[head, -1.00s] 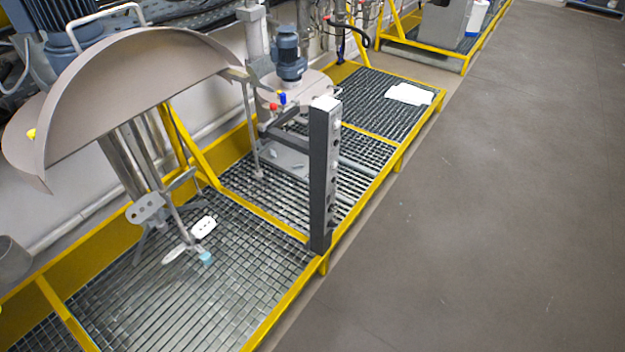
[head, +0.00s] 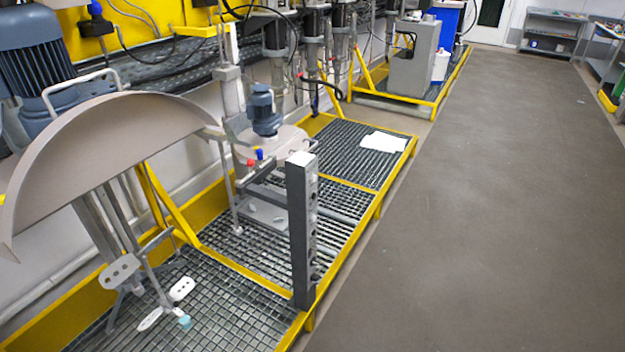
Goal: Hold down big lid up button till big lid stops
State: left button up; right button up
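The big lid (head: 110,150) is the large grey half-round cover at the left, raised above the grating with a blue-grey motor (head: 38,65) over it. Stirrer shafts and paddles (head: 122,272) hang below it. A dark upright control post (head: 302,230) stands at the grating's front edge, to the right of the big lid. Small buttons or knobs (head: 312,222) line its right side, too small to tell which is the lid up button. Neither of my grippers is in view.
A smaller lid with a blue motor (head: 264,110) stands behind the post. Yellow-framed grating (head: 245,318) runs along the left. White sheets (head: 383,142) lie on the far grating. The grey floor (head: 470,220) at the right is clear. Shelves (head: 553,38) stand at the back.

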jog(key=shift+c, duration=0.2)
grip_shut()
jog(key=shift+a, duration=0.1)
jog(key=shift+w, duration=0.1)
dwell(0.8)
